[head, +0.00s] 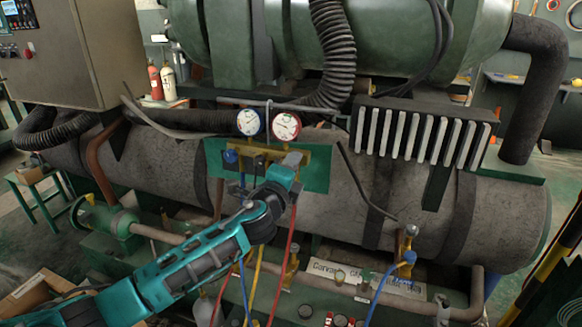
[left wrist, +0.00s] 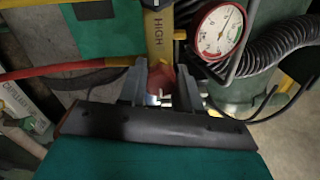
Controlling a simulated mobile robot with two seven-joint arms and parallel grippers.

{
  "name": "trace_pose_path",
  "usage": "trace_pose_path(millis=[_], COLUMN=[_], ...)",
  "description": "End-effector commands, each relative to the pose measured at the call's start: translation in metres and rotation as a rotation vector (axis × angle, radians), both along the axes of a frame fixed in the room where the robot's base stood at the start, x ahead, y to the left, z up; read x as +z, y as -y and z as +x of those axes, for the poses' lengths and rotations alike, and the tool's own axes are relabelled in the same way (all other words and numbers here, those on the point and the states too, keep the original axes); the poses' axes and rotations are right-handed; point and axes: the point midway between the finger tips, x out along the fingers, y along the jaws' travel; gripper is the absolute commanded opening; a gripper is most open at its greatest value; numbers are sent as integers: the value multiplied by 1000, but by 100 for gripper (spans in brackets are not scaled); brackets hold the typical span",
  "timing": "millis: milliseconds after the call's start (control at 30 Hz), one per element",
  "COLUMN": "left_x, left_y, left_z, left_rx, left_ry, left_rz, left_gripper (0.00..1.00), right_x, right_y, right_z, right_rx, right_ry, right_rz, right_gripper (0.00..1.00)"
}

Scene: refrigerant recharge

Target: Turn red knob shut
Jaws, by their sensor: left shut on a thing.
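The red knob (left wrist: 158,72) shows in the left wrist view between my left gripper's fingers (left wrist: 160,84), just below the yellow manifold body marked HIGH (left wrist: 158,35). My left gripper is shut on this knob. In the head view my left gripper (head: 291,164) reaches to the right part of the green manifold panel (head: 316,173) and hides the knob. The red-rimmed gauge (head: 285,126) is just above the gripper, and it also shows in the left wrist view (left wrist: 219,31). My right gripper is not in view.
A blue gauge (head: 248,122) and a blue knob (head: 231,156) sit left of my gripper. A red hose (head: 283,265), a yellow hose and blue hoses hang below the panel. A ribbed radiator (head: 425,133) stands out at the right. A large grey tank (head: 340,195) lies behind.

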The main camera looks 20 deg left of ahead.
Motion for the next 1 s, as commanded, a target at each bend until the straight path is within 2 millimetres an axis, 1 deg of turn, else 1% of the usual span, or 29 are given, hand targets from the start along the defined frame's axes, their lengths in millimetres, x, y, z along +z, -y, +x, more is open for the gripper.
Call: trace_pose_path(millis=[100, 133, 367, 633, 733, 867, 1000], left_x=[1, 1, 0, 0, -1, -2, -1], left_y=[2, 2, 1, 0, 0, 0, -1], left_z=[0, 0, 0, -1, -6, -21, -46], left_rx=[-6, -6, -3, -1, -1, -3, -3], left_ry=[3, 3, 1, 0, 0, -1, -2], left_rz=[2, 2, 1, 0, 0, 0, 0], left_gripper=[3, 36, 58, 59, 59, 59, 59], right_x=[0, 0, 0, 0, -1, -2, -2], right_y=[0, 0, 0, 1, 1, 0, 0], right_z=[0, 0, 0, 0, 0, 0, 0], right_rx=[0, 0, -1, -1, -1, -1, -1], right_ry=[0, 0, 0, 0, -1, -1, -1], right_rz=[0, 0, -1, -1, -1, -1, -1], right_gripper=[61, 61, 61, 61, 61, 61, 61])
